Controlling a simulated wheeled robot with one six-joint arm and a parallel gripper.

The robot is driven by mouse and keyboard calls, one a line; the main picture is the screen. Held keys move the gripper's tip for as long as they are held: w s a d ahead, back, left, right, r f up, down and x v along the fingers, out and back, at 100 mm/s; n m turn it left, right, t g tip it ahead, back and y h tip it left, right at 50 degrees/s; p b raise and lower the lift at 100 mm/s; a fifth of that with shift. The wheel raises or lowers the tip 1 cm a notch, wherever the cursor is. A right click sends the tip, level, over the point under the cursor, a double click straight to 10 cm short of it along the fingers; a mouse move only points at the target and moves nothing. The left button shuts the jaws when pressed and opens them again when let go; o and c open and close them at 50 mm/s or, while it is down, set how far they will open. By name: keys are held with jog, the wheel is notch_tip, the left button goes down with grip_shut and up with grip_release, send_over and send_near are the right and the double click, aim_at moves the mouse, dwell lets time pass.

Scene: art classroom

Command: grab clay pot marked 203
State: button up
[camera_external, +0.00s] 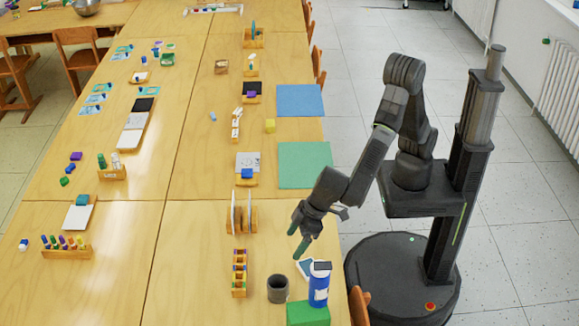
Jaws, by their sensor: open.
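A dark grey round pot (277,288) with an open top stands upright on the wooden table near its front right part. It is the only pot-like thing near my gripper, but no number can be read on it. My gripper (298,237) is open and empty, with its green-tipped fingers pointing down. In the picture it is above and slightly right of the pot, apart from it. The exact height of the fingers over the table cannot be told.
A blue and white cylinder (319,287) stands at a green block (308,315), close right of the pot. A wooden rack (239,273) stands left of it, and a wooden holder with upright discs (240,214) stands behind. Green (304,165) and blue (300,100) mats lie along the table's right edge.

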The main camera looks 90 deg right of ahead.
jog(key=t+b, duration=0.1)
jog(key=b, duration=0.2)
send_near(283, 278)
jog(key=a, duration=0.2)
jog(key=shift+n, duration=0.4)
jog(key=x, duration=0.2)
jog(key=p+x, duration=0.1)
jog(key=x, duration=0.2)
jog(key=w+x, duration=0.1)
jog(key=x, duration=0.2)
jog(key=shift+r, duration=0.35)
jog(key=shift+p+x, duration=0.8)
jog(key=shift+x, duration=1.95)
jog(key=shift+c, duration=0.2)
jog(key=c, duration=1.1)
